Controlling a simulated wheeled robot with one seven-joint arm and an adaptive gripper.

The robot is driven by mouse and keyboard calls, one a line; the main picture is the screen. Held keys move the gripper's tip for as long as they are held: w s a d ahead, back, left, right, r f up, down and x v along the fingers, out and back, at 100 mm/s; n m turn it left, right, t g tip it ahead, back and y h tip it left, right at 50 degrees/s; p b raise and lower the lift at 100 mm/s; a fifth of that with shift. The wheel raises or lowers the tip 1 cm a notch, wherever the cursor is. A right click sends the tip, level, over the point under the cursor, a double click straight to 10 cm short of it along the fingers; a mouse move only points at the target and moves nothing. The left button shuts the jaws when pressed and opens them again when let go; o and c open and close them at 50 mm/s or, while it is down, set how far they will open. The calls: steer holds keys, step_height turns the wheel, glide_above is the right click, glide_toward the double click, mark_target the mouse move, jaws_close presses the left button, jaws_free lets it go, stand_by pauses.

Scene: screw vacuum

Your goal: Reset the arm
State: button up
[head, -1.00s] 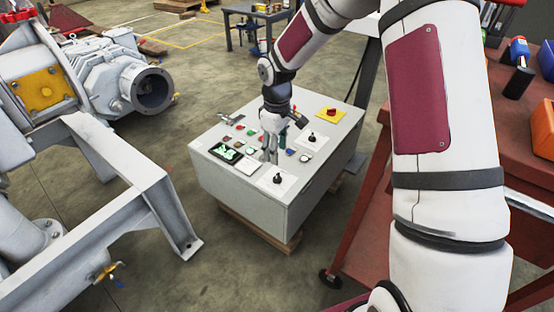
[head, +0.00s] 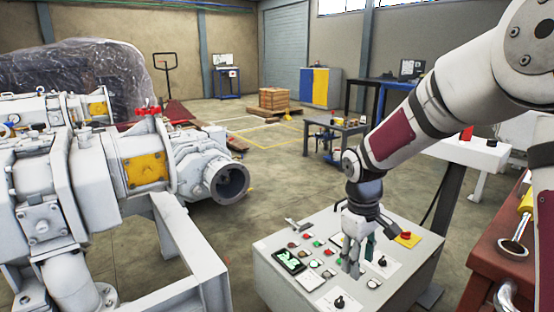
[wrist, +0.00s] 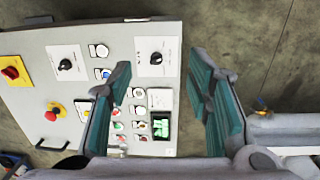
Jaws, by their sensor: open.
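My gripper (head: 359,252) hangs over the grey control panel (head: 262,262), pointing down, in the head view. In the wrist view my gripper (wrist: 165,100) has its two teal-padded fingers spread wide apart with nothing between them. The panel also shows below the fingers in the wrist view (wrist: 35,100). It carries black knobs, a lit green screen (wrist: 160,128), coloured buttons and a red emergency button (wrist: 53,115). The exact height of the fingertips above the panel cannot be told.
White pump machinery with a round open flange (head: 229,181) stands left of the panel. A red workbench (head: 495,235) is at the right. Behind are a small grey table (head: 340,128), a wooden pallet stack (head: 274,98) and open floor.

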steer(key=s+r+m, duration=0.4)
steer(key=s+r, duration=0.8)
steer(key=s, duration=0.6)
steer(key=s+a+r+m+y, duration=0.1)
steer(key=s+r+m, duration=0.15)
steer(key=s, duration=1.55)
step_height(320, 180, up, 32)
steer(key=t+p, duration=0.4)
steer(key=p, duration=2.8)
steer(key=shift+w+d, duration=0.15)
steer(key=shift+d, duration=0.05)
steer(key=shift+a, duration=0.1)
